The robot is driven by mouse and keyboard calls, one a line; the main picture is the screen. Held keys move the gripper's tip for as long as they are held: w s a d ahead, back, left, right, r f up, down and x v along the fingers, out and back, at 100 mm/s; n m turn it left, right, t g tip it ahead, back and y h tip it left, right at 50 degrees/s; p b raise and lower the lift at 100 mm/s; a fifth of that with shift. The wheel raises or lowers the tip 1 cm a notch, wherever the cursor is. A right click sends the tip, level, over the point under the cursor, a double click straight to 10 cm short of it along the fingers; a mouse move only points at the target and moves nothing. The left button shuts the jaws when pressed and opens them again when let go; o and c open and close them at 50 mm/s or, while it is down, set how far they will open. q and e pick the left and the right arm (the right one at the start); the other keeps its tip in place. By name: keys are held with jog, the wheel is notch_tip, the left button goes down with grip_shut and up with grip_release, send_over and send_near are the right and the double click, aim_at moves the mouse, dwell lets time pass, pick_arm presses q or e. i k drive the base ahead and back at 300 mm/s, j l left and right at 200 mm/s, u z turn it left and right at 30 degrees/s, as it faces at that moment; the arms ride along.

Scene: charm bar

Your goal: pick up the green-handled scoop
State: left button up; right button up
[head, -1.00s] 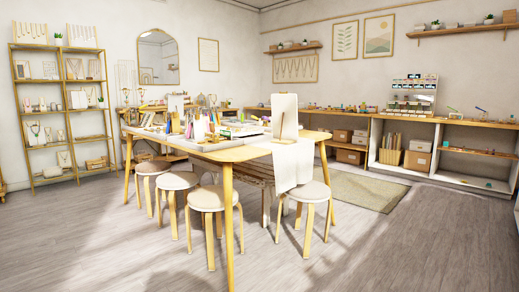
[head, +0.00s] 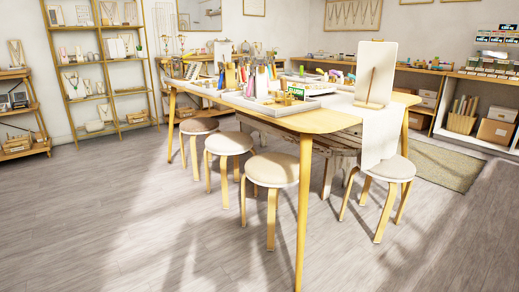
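The wooden table (head: 325,122) stands ahead, with a crowded group of small tools, trays and holders on its top. I cannot make out the green-handled scoop for certain. Neither of my grippers is in the head view.
Several round stools (head: 272,170) stand along the table's near side. A white board on a stand (head: 376,72) and a draped cloth (head: 381,135) are at its right end. Shelves (head: 104,130) line the left wall. The floor in front (head: 150,235) is clear.

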aim_at(301, 74)
jog(key=i+j+u, duration=0.3)
jog(key=i, duration=0.15)
jog(key=i+j+u, duration=0.15)
jog(key=i+u, duration=0.15)
jog(key=i, duration=0.15)
jog(key=i+u, duration=0.35)
jog(key=i, duration=2.05)
jog(key=i+z, duration=0.25)
jog(key=i, duration=0.15)
jog(key=i+j+z, duration=0.2)
jog(key=i, duration=0.2)
jog(key=i+j+z, duration=0.55)
jog(key=i+z, duration=0.15)
jog(key=i+j+z, duration=0.7)
jog(key=j+z, duration=0.2)
jog(key=j+u, duration=0.2)
jog(key=u, duration=0.2)
jog(key=j+u, duration=0.25)
jog(key=u, duration=0.15)
jog(key=j+u, duration=0.2)
jog(key=u, duration=0.15)
jog(key=j+u, duration=0.2)
jog(key=u, duration=0.2)
jog(key=i+j+u, duration=0.25)
jog(key=i+j, duration=0.2)
jog(key=i+j+u, duration=0.3)
jog(key=i+j, duration=0.2)
jog(key=i+j+u, duration=0.25)
jog(key=i, duration=0.3)
